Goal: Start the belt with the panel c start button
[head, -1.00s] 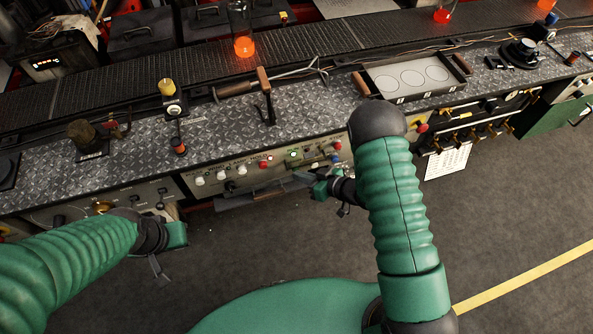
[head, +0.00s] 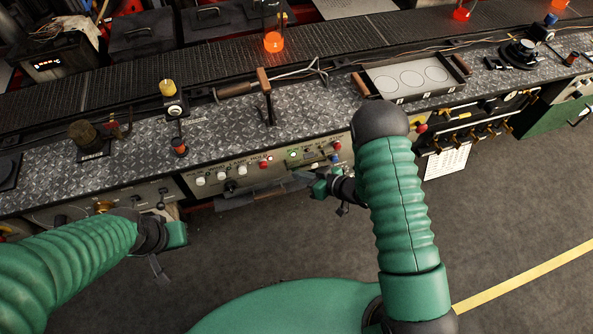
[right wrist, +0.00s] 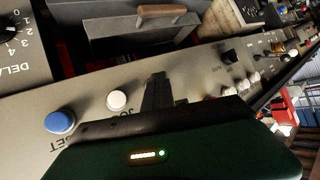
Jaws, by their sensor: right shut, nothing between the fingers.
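A light-coloured control panel with a row of buttons runs along the bench front. The panel lettering is too small to read in the head view. My right gripper (head: 301,177) is shut and empty, just in front of and below the green button, apparently apart from it. In the right wrist view its dark fingers (right wrist: 158,90) point at the panel, beside a white button (right wrist: 117,100). My left gripper (head: 160,266) hangs in front of the bench at lower left; its jaws are unclear.
The dark belt (head: 130,86) runs behind the bench top and carries glowing orange vessels (head: 274,42). A blue button (right wrist: 60,122) and a black dial (right wrist: 12,35) are left in the right wrist view.

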